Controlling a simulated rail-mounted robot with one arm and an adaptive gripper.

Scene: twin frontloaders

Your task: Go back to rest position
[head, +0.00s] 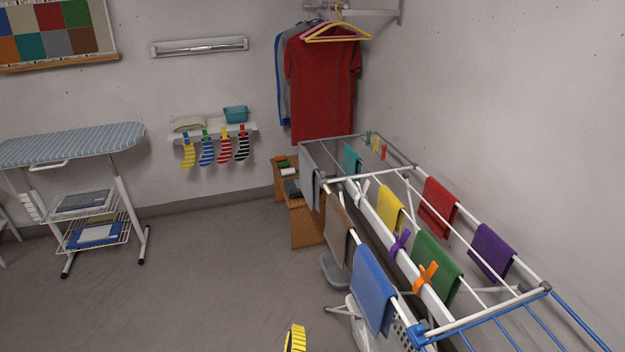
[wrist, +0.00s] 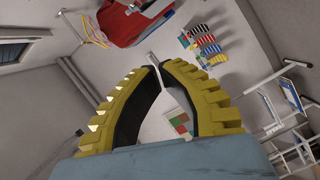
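My gripper (wrist: 158,66) has two yellow ribbed fingers with dark inner pads in the wrist view. The fingers curve toward each other, and a narrow gap between the tips shows the wall behind. Nothing is held between them. In the head view only a yellow piece of my gripper (head: 295,339) shows at the bottom edge, left of the drying rack (head: 410,172). The rest of my gripper is out of that frame.
Several cloths hang on the rack, including a blue one (head: 373,290). A red shirt (head: 322,90) hangs behind it. Socks hang under a wall shelf (head: 213,132). An ironing board (head: 75,143) stands left. The middle floor (head: 200,270) is clear.

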